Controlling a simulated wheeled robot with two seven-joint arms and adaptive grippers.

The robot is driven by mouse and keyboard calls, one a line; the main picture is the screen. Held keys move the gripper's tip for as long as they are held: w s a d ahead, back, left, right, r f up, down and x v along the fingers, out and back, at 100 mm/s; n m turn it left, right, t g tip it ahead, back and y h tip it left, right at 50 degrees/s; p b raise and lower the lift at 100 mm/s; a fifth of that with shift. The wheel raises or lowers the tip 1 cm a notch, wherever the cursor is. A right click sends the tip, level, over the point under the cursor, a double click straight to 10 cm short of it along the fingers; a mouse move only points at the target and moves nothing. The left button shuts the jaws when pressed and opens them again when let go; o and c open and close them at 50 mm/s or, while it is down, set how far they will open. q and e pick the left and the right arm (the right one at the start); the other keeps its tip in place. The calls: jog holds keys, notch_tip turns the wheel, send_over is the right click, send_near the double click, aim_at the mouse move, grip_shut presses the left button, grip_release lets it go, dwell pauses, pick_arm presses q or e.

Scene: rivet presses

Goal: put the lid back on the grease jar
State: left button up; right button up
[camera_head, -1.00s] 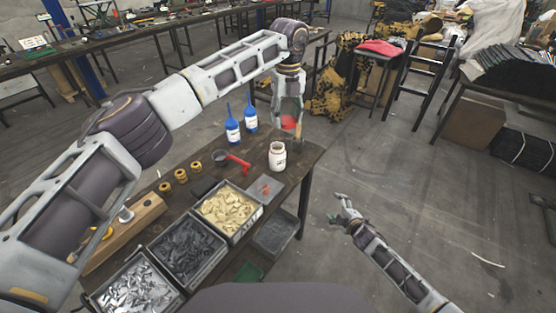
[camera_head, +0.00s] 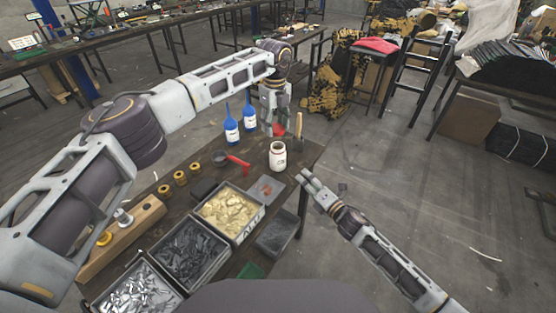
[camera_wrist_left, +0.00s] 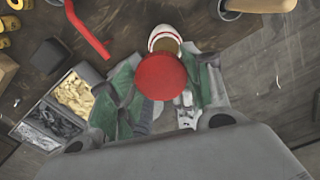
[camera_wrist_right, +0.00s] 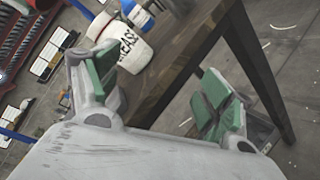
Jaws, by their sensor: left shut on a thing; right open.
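The white grease jar (camera_head: 277,156) stands upright and open on the dark workbench, near its right edge. In the right wrist view its "GREASE" label (camera_wrist_right: 133,48) shows. My left gripper (camera_head: 275,122) is shut on the round red lid (camera_head: 279,130), held above the bench behind the jar in the head view. In the left wrist view the lid (camera_wrist_left: 161,76) sits between the green-padded fingers and overlaps part of the jar's open mouth (camera_wrist_left: 165,42). My right gripper (camera_head: 311,180) is open and empty, off the bench's right edge; its spread fingers (camera_wrist_right: 158,97) show in the right wrist view.
Two blue bottles (camera_head: 231,130) stand left of the lid. A red-handled tool (camera_head: 238,164) lies left of the jar. Bins of parts (camera_head: 262,211) fill the bench front. A wooden handle (camera_head: 298,126) stands upright behind the jar. Open floor lies to the right.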

aim_at(283, 161)
pick_arm(q)
jog(key=shift+w+a+n, duration=0.15)
jog(key=shift+w+n, duration=0.2)
jog(key=shift+n, duration=0.05)
jog(key=shift+f, duration=0.1)
jog(key=shift+d+n, duration=0.4)
jog(key=shift+w+n, duration=0.1)
jog(key=shift+n, duration=0.2)
pick_arm(e)
jog(key=shift+s+a+r+n+y, duration=0.3)
jog(key=shift+a+r+n, duration=0.3)
jog(key=shift+n, duration=1.65)
jog(key=shift+s+a+r+n+y, duration=0.15)
jog(key=shift+a+r+n+y, duration=0.45)
jog(key=shift+n, duration=1.6)
jog(key=shift+s+a+r+n+y, duration=0.25)
jog(key=shift+r+n, duration=0.55)
jog(key=shift+n, duration=1.45)
jog(key=shift+w+a, duration=0.1)
jog(key=shift+w, duration=0.05)
jog(key=shift+x, duration=5.85)
